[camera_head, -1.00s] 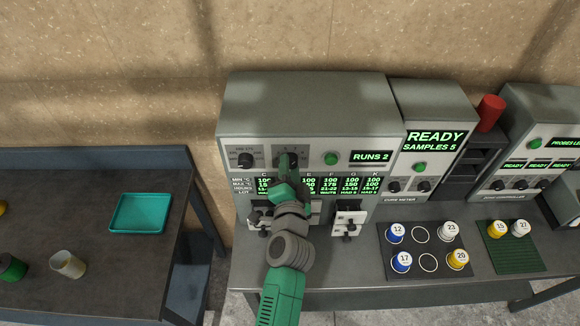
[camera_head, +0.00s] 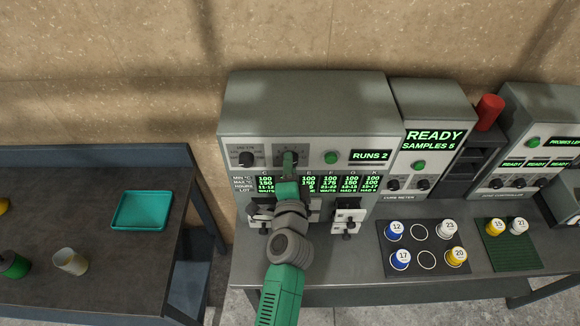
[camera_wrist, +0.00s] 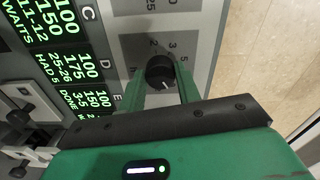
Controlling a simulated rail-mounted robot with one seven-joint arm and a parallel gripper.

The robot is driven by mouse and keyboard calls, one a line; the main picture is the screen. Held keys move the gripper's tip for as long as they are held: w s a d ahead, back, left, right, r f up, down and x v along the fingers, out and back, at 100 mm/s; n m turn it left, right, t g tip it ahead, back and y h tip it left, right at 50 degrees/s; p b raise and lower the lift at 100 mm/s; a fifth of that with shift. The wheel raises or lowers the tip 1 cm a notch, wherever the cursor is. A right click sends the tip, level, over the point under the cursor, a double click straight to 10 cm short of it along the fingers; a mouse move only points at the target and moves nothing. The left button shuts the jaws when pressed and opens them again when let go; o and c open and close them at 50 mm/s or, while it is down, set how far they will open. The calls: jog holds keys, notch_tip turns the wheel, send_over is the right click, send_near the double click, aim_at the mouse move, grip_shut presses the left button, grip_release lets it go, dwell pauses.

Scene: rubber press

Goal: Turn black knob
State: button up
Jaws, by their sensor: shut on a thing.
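The black knob (camera_wrist: 160,72) sits on the grey panel of the machine, with a printed scale of numbers around it. Its white mark shows near its lower edge in the wrist view. My gripper (camera_wrist: 159,84) has one green finger on each side of the knob and is shut on it. In the head view, my gripper (camera_head: 289,166) reaches up to the panel in front of this knob and partly covers it. A second black knob (camera_head: 246,159) sits to the left on the same panel, clear of my gripper.
A green button (camera_head: 331,158) and a "RUNS 2" display (camera_head: 370,156) are right of the knob. A lit table of values (camera_head: 345,185) is below. Numbered sample cups stand on a dark mat (camera_head: 410,262) at right. A teal tray (camera_head: 141,211) lies on the left table.

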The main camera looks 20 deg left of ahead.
jog(key=o, duration=1)
jog(key=v, duration=0.8)
